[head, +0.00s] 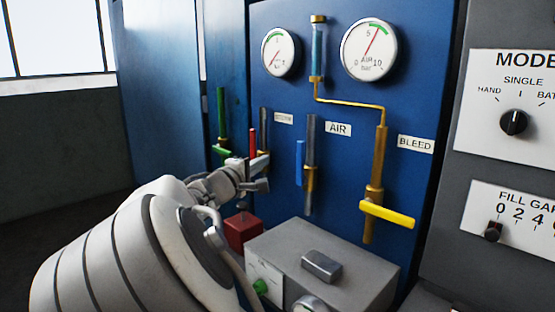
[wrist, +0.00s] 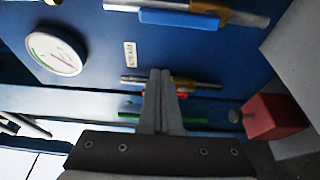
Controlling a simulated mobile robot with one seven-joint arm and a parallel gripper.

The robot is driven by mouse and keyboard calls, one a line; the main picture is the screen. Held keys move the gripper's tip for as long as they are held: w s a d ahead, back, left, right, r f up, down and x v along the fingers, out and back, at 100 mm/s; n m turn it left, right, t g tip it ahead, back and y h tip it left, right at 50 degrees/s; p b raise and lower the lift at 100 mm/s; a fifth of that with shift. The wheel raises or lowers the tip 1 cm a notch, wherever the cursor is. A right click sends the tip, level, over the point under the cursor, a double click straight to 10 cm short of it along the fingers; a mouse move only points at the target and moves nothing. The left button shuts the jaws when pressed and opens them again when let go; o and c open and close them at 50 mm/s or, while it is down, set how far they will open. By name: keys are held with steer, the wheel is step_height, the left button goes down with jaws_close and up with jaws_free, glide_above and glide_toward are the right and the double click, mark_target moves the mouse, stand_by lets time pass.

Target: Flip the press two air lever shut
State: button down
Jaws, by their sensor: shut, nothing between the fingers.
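In the wrist view my closed fingertips (wrist: 160,74) cover part of that pipe, and only a bit of red shows. No press number is readable.
A yellow handle (head: 387,215) sits crosswise by the BLEED label (head: 416,144). A green handle (head: 221,105) is at left. A red box (head: 243,229) and a grey box (head: 325,255) stand below. Gauges (head: 368,49) are above.

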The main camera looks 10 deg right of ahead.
mark_target(300, 164)
steer(key=w+d, duration=0.4)
steer(key=d, duration=0.3)
steer(key=shift+w+d, duration=0.25)
steer(key=shift+d, duration=0.1)
steer(key=shift+f+b, duration=0.1)
steer(key=shift+b, duration=0.3)
steer(key=shift+s, duration=0.1)
steer(key=shift+s+d+m+b, duration=0.1)
steer(key=shift+m+b, duration=0.2)
steer(key=shift+b, duration=0.1)
